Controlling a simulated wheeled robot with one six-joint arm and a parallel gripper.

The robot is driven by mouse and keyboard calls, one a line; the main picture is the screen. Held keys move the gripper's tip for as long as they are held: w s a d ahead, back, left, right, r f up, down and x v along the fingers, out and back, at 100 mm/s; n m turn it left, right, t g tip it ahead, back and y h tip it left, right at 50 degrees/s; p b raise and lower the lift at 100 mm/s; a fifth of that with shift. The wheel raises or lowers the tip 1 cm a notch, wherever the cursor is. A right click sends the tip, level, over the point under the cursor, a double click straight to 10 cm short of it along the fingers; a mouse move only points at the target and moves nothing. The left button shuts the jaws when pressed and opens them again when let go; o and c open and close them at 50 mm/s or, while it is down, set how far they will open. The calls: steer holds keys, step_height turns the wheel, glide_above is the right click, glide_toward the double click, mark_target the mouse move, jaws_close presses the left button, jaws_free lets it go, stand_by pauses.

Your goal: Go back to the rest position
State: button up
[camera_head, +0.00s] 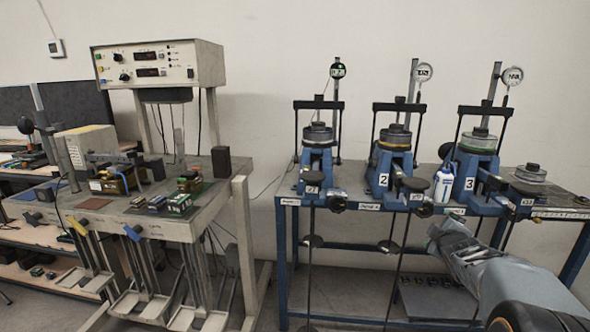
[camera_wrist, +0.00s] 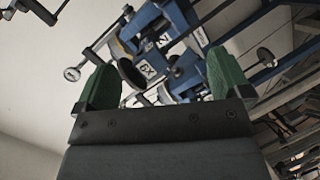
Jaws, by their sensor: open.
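My gripper (camera_wrist: 160,82) shows in the wrist view with its two green fingers spread wide apart and nothing held between them. In the head view my arm comes in from the lower right, and my gripper (camera_head: 444,232) is at its far end, in front of the blue bench below frame 3. The blue lever frame numbered 3 (camera_head: 470,178) stands on the bench above and behind the gripper. In the wrist view blue frame parts (camera_wrist: 150,62) appear tilted beyond the fingers. I cannot tell the exact gap between the gripper and the bench edge.
Lever frames 1 (camera_head: 314,165) and 2 (camera_head: 392,165) stand left of frame 3. A white bottle (camera_head: 443,184) is beside frame 3. Hanging rods and round weights (camera_head: 390,246) are below the bench front. A grey table (camera_head: 215,200) with a control box (camera_head: 158,62) is at left.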

steer(key=s+a+r+m+g+y+p, duration=0.1)
steer(key=s+a+r+m+g+p, duration=0.4)
steer(key=s+a+p, duration=0.4)
steer(key=s+a+r+m+g+y+p, duration=0.2)
steer(key=s+a+m+g+y+p, duration=0.1)
steer(key=s+a, duration=1)
steer(key=s+m+g+p, duration=0.1)
steer(key=s+g+p, duration=0.1)
steer(key=s+p, duration=0.1)
steer(key=shift+s+a+m+y, duration=0.2)
steer(key=shift+a+m+y, duration=0.1)
steer(key=shift+y, duration=0.1)
